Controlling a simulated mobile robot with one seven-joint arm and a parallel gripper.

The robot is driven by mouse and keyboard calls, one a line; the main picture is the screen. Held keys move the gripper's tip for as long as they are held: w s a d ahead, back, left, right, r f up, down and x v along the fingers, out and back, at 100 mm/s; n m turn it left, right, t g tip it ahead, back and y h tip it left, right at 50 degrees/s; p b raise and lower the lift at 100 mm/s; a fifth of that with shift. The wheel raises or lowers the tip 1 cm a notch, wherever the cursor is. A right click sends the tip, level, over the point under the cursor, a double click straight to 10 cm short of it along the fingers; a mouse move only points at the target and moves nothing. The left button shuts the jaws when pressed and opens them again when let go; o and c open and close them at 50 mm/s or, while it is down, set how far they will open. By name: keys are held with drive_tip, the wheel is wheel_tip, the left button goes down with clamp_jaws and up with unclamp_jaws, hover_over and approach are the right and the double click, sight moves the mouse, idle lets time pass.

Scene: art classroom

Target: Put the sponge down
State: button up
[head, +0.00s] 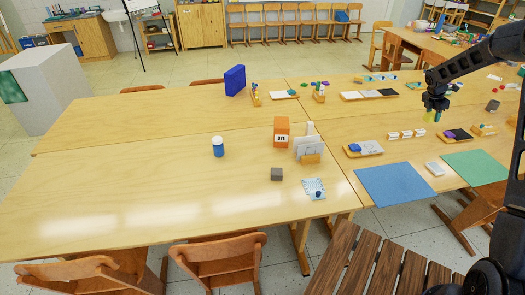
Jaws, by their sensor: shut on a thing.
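My gripper (435,106) is at the right in the head view, pointing down above the right-hand table. It is shut on a small yellow-green thing, which looks like the sponge (431,116). The gripper partly hides the sponge. The sponge appears to hang above the table (345,122), though the exact gap is hard to tell from this one view.
Small white blocks (405,134) and wooden trays (365,149) lie near the gripper. A blue mat (393,184) and a green mat (478,166) lie nearer. An orange box (281,128) and blue jar (218,147) stand left. The left tabletop (110,165) is largely clear.

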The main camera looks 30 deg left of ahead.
drive_tip(key=s+a+f+n+y, duration=0.1)
drive_tip(key=s+a+n, duration=0.15)
drive_tip(key=a, duration=0.85)
drive_tip(key=s+a+n+y, duration=0.1)
drive_tip(key=s+a+n, duration=0.15)
drive_tip(key=a, duration=0.85)
drive_tip(key=n+g+y, duration=0.2)
drive_tip(key=n+y, duration=0.3)
drive_tip(key=n, duration=1.2)
hover_over(242, 152)
drive_tip(key=d, duration=0.1)
wheel_tip(242, 152, down, 19)
drive_tip(key=shift+s+r, duration=0.15)
drive_tip(key=shift+r, duration=0.05)
drive_tip(key=shift+f, duration=0.15)
drive_tip(key=o, duration=1)
drive_tip(key=shift+c, duration=0.2)
